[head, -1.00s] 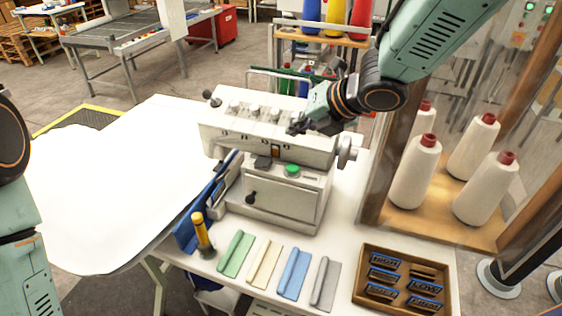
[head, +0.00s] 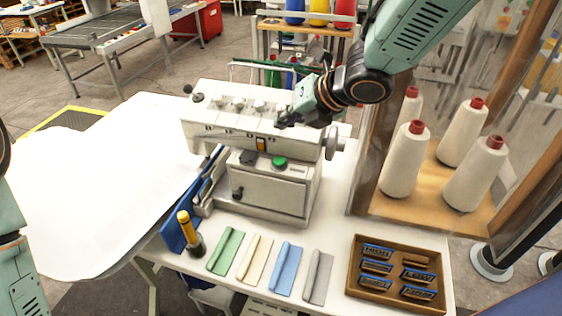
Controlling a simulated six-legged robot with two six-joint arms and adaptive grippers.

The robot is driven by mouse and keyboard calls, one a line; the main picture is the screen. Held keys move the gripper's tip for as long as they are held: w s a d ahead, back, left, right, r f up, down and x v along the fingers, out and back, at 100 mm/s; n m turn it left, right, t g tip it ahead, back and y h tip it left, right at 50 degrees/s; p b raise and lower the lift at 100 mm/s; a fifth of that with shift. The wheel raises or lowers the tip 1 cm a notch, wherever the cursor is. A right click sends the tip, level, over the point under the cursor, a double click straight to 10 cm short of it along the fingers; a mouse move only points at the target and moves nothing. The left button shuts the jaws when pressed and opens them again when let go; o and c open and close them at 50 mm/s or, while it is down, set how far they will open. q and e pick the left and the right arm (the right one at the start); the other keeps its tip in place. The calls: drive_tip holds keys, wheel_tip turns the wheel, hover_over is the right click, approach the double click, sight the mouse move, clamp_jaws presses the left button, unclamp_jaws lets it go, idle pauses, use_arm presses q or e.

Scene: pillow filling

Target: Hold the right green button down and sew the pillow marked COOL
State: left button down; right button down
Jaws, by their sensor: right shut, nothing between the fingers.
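The sewing machine (head: 262,190) stands on the white table. A green button (head: 279,162) sits on its front ledge, beside a dark block. My right gripper (head: 284,122) is shut and empty, at the upper body of the machine, above and behind the green button and apart from it. A large white pillow-like sheet (head: 100,190) lies at the left; no COOL mark is readable on it. My left arm shows only as a piece at the left edge, and its gripper is out of view.
Green, cream, blue (head: 284,270) and grey folded strips lie in front of the machine. A yellow-handled tool (head: 186,228) stands left of them. Several white thread cones (head: 404,160) stand on a wooden shelf at right.

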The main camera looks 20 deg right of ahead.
drive_tip(key=b, duration=0.5)
hover_over(282, 162)
wheel_tip(282, 162, down, 6)
drive_tip(key=shift+f, duration=0.1)
drive_tip(key=shift+w+d+f+b, duration=0.1)
drive_tip(key=shift+d+f+b, duration=0.15)
drive_tip(key=shift+f+b, duration=0.2)
drive_tip(key=shift+a+r, duration=0.1)
drive_tip(key=shift+a, duration=0.3)
drive_tip(key=shift+d, duration=0.3)
drive_tip(key=shift+a, duration=0.25)
drive_tip(key=shift+d, duration=0.2)
drive_tip(key=shift+a, duration=0.1)
